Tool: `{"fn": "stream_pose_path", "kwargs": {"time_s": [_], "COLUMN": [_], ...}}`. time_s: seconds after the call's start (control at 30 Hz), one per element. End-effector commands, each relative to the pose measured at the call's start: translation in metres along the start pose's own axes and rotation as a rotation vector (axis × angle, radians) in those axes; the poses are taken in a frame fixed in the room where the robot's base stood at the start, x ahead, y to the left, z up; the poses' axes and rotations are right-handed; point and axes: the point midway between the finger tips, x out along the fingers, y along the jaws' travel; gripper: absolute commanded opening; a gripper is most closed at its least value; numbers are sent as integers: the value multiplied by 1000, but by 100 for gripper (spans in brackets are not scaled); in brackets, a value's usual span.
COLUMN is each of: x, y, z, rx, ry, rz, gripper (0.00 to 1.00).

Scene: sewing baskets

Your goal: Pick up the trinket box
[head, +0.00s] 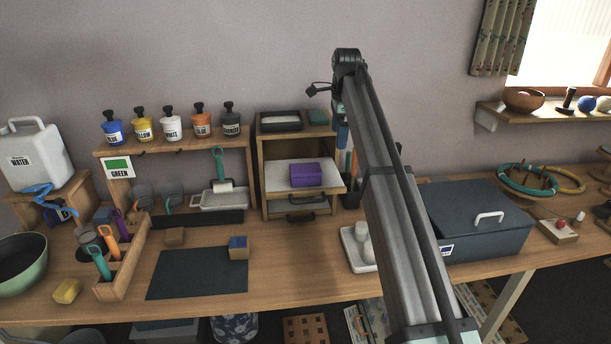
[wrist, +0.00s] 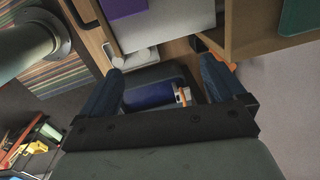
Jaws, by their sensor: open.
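A purple box (head: 305,175), which looks like the trinket box, sits on the pale pulled-out shelf of a small wooden cabinet in the head view. A purple piece (wrist: 124,7) of it shows at the top edge of the wrist view, cut off by the frame. My gripper (wrist: 162,70) has its two blue fingers spread apart with nothing held between them. In the head view, my gripper (head: 342,136) is partly hidden behind my arm, to the right of the purple box and higher in the picture. The fingers are apart from the box.
A dark container (head: 351,192) with upright tools stands right of the cabinet (head: 262,150); a blue cylinder (wrist: 150,93) shows below the fingers. A grey lidded case (head: 475,215) stands to the right. A dark mat (head: 195,277) lies on the bench, its front part clear.

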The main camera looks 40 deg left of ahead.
Motion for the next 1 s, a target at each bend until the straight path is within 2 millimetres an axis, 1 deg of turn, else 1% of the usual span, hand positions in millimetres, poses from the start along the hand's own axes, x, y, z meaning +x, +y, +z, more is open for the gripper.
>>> {"fn": "stream_pose_path", "kwargs": {"time_s": [0.03,0.1,0.2,0.3,0.43,0.57,0.67,0.9,1.0], "x": [-8,-14,-22,-26,-25,-15,-2,40,52], "y": [4,12,20,26,29,31,32,36,36], "z": [26,51,78,92,99,98,97,96,96], "rx": [-17,-30,-45,-51,-55,-54,-54,-54,-54], "ry": [4,10,19,25,28,28,27,27,27], "rz": [19,45,71,87,95,96,96,95,95], "gripper": [97,97,97,97,97,97,97,97,97]}}
